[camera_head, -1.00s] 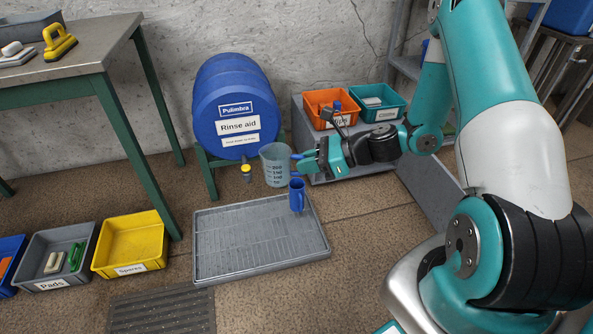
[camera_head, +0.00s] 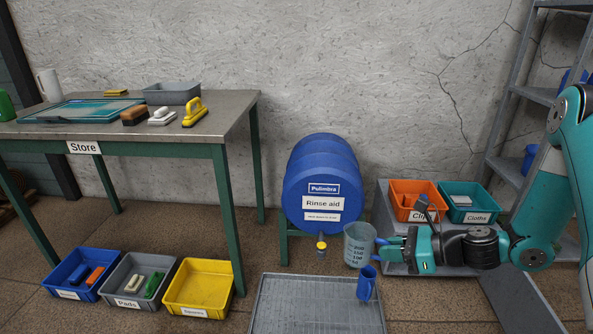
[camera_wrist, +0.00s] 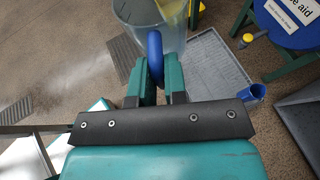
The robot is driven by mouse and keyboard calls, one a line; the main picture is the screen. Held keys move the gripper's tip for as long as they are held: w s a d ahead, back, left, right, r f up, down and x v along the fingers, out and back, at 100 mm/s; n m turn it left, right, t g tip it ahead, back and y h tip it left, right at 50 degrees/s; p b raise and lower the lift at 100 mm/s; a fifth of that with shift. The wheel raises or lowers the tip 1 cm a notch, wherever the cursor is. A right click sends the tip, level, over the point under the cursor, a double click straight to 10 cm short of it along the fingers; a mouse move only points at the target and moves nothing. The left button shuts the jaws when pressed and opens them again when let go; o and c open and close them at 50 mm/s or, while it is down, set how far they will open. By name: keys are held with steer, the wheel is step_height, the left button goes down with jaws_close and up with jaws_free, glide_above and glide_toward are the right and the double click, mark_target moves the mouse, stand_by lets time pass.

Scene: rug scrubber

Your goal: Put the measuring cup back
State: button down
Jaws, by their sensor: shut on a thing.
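The measuring cup (camera_head: 358,246) is a clear jug with a printed scale and a blue handle. My gripper (camera_head: 387,250) is shut on that handle from the right and holds the cup upright, right of the rinse aid barrel's tap. In the wrist view my gripper (camera_wrist: 157,82) pinches the blue handle, and the cup (camera_wrist: 140,22) is cut off by the top edge. The table marked Store (camera_head: 185,125) stands at the left.
A blue barrel (camera_head: 320,187) sits on a green stand. A blue mug (camera_head: 366,284) stands on the grey floor tray (camera_head: 300,310). Bins marked Clips (camera_head: 400,206) and Cloths (camera_head: 476,217) are behind my gripper. Low bins, including a yellow one (camera_head: 199,285), line the floor at left.

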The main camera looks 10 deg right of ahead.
step_height(320, 180, up, 10)
steer(key=p, duration=1.3)
steer(key=shift+r, duration=0.1)
steer(key=shift+a, duration=0.1)
